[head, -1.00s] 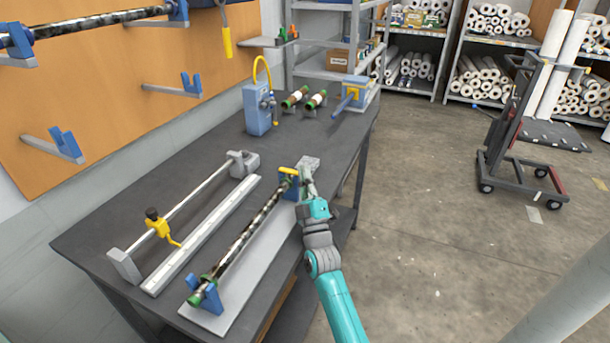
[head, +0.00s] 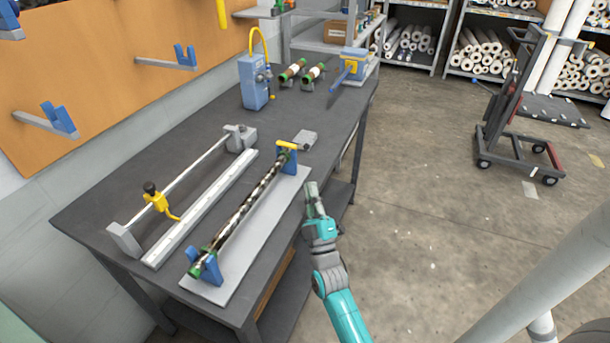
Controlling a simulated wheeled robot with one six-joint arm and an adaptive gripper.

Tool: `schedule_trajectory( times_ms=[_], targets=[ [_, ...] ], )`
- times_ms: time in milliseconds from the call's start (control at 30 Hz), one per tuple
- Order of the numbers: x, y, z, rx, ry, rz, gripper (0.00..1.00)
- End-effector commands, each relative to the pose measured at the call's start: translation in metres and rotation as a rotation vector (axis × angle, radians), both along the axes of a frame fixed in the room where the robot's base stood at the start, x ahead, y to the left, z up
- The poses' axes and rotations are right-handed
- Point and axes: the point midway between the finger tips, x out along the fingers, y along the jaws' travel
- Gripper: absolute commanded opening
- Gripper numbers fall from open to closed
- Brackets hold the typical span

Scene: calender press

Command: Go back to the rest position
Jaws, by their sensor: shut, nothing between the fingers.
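My gripper (head: 311,186) is at the right edge of the dark workbench (head: 110,190), on the end of my teal arm. Its fingers are shut and hold nothing. It is apart from the patterned roller (head: 245,208), which rests across two blue cradles on a light grey base plate (head: 262,236). The near cradle (head: 208,268) and the far cradle (head: 287,162) both bear the roller. The roller has green ends, and a yellow piece (head: 288,145) sits at its far end.
A rail fixture with a yellow clamp (head: 158,203) stands left of the roller. A small grey block (head: 305,139) lies behind it. A blue device (head: 255,88) and two short rolls stand at the bench's back. Open floor lies right, with a cart (head: 515,120) beyond.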

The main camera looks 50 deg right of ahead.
Motion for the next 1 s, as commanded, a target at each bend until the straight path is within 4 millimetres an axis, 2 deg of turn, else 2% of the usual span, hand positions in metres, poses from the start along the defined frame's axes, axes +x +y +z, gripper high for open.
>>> schedule_trajectory(
  times_ms=[333, 467, 667, 800, 1000],
  targets=[
    [-0.003, 0.003, -0.003, 0.002, 0.002, 0.003, 0.0],
    [-0.01, 0.015, -0.013, 0.028, 0.016, 0.033, 0.0],
    [-0.046, 0.064, -0.049, 0.147, 0.074, 0.165, 0.0],
    [-0.08, 0.102, -0.072, 0.258, 0.126, 0.271, 0.0],
    [-0.134, 0.15, -0.096, 0.423, 0.206, 0.404, 0.0]
  ],
)
